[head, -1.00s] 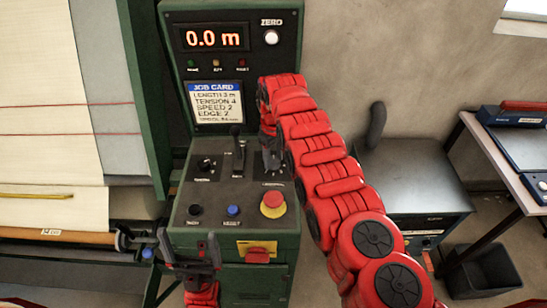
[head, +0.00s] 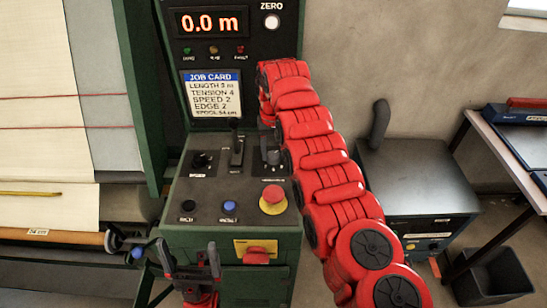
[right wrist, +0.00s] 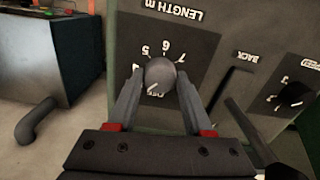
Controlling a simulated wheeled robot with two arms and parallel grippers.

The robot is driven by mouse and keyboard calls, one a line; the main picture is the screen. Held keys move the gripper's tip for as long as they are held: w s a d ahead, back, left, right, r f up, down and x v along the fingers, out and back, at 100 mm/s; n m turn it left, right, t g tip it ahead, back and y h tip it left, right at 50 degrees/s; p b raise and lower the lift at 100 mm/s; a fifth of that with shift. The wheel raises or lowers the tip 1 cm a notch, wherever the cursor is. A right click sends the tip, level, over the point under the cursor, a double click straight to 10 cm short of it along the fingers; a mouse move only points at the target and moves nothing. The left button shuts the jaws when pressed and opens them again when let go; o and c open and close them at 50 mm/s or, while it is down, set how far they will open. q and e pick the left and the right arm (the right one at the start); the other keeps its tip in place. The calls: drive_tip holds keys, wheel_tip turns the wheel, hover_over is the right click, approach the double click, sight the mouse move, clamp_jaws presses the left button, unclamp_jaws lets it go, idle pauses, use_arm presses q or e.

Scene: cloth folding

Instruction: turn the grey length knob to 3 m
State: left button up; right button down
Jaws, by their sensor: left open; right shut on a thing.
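The grey length knob (right wrist: 160,76) is on a dark plate marked LENGTH M in the right wrist view, where the lettering appears upside down. Numbers 5, 6 and 7 show around it; other marks are hidden by the fingers. A pale pointer line on the knob points to the lower left of that view; I cannot tell its number. My right gripper (head: 271,157) is shut on the knob, one finger each side. My left gripper (head: 188,260) is open and empty in front of the green console. The display (head: 210,22) reads 0.0 m.
The job card (head: 213,95) lists length 3 m, tension 4, speed 2. A black lever (head: 237,150) and another black knob (head: 201,161) are left of my right gripper. A red stop button (head: 273,195) and a blue button (head: 230,206) sit nearer the console's front.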

sight(274, 155)
drive_tip(key=shift+m+b, duration=0.3)
drive_tip(key=shift+m, duration=0.2)
drive_tip(key=shift+c, duration=1.5)
unclamp_jaws()
drive_tip(key=shift+r+p, duration=0.3)
drive_tip(key=shift+r, duration=0.25)
wheel_tip(274, 155, up, 16)
drive_tip(key=p, duration=1.5)
drive_tip(key=shift+r+p, duration=0.2)
drive_tip(key=shift+p, duration=0.15)
